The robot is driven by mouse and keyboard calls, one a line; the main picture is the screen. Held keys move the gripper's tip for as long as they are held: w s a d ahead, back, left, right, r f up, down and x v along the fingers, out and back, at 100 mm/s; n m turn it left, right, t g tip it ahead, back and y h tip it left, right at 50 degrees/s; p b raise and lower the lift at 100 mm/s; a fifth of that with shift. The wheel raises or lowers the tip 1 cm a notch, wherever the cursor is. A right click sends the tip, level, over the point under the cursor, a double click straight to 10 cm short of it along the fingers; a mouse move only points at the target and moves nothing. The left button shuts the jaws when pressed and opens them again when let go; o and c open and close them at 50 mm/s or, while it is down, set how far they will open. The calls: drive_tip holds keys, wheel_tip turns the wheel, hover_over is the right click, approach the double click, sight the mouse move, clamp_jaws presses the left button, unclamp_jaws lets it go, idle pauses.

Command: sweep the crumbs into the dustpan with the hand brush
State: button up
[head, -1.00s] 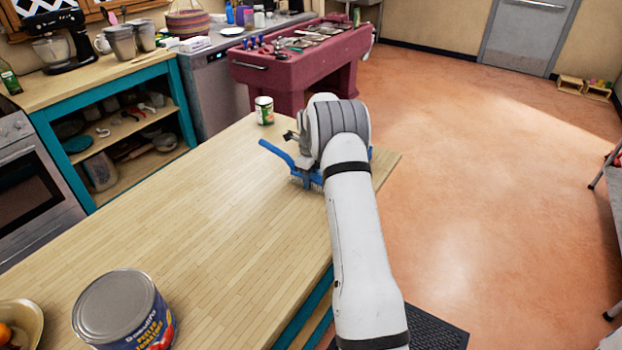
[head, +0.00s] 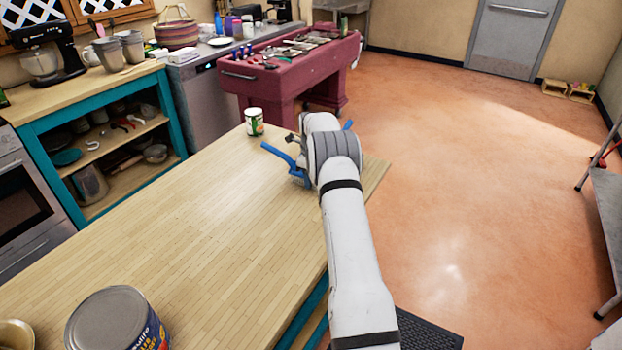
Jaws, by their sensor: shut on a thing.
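My gripper (head: 299,150) is at the far end of the wooden counter (head: 190,235), shut on the blue hand brush (head: 279,156); its fingers are mostly hidden by my wrist. The brush's blue handle sticks out to the left of my wrist, and a blue part shows low beside it, close to the counter top. Another blue piece (head: 348,125) shows behind my wrist to the right; I cannot tell whether it belongs to the brush or to a dustpan. No crumbs can be made out, and no dustpan is clearly visible.
A small white-and-green can (head: 254,122) stands at the counter's far edge, left of the brush. A large tin (head: 118,322) and part of a bowl (head: 14,335) are at the near left. The counter between is clear.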

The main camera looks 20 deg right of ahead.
drive_tip(key=shift+f, duration=0.1)
drive_tip(key=shift+r+p, duration=1.45)
drive_tip(key=shift+r, duration=1.7)
drive_tip(key=shift+f, duration=0.1)
